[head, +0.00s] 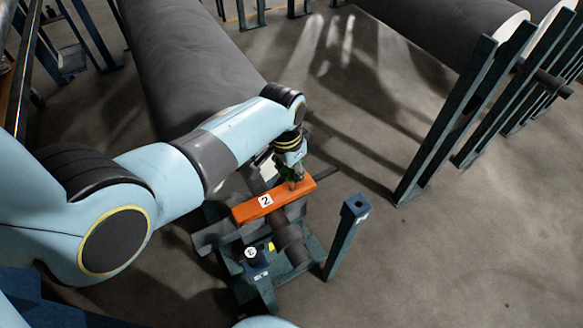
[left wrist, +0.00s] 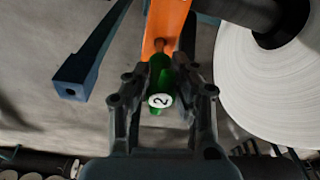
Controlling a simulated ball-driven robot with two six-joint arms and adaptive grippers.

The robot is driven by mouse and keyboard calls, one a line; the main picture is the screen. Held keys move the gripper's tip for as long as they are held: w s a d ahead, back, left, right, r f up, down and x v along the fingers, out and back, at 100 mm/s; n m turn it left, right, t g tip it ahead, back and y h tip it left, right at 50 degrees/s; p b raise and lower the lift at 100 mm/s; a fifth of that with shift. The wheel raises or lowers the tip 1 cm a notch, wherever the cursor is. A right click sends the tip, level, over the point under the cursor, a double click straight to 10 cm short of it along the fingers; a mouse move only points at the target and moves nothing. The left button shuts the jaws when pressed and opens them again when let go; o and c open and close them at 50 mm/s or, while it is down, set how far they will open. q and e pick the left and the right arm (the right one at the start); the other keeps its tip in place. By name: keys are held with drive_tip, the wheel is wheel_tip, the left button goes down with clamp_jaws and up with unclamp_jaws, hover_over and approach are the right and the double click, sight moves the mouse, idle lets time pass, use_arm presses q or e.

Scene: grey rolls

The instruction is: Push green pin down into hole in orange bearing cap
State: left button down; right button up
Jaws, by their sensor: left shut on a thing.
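The orange bearing cap (head: 272,200), labelled 2, lies across a dark shaft on a stand. In the left wrist view the cap (left wrist: 166,20) runs up from the middle to the top edge. My left gripper (head: 294,178) is over the cap's right end. The green pin (head: 287,172) shows there in part. In the left wrist view my left gripper (left wrist: 160,62) is shut on the green pin (left wrist: 160,75), which has a white label 2. The pin's lower end meets the cap; how deep it sits cannot be told. My right gripper is not in view.
A blue post (head: 346,236) stands close to the cap's right. A large grey roll (head: 190,65) lies behind my left arm.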

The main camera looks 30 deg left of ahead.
sight(291, 180)
use_arm(q)
drive_tip(key=shift+f+b, duration=1.55)
drive_tip(key=shift+f, duration=0.6)
drive_tip(key=shift+f, duration=0.1)
drive_tip(key=c, duration=1)
unclamp_jaws()
drive_tip(key=r, duration=0.4)
drive_tip(key=s+r, duration=0.1)
drive_tip(key=r, duration=0.7)
drive_tip(key=shift+s+a, duration=0.2)
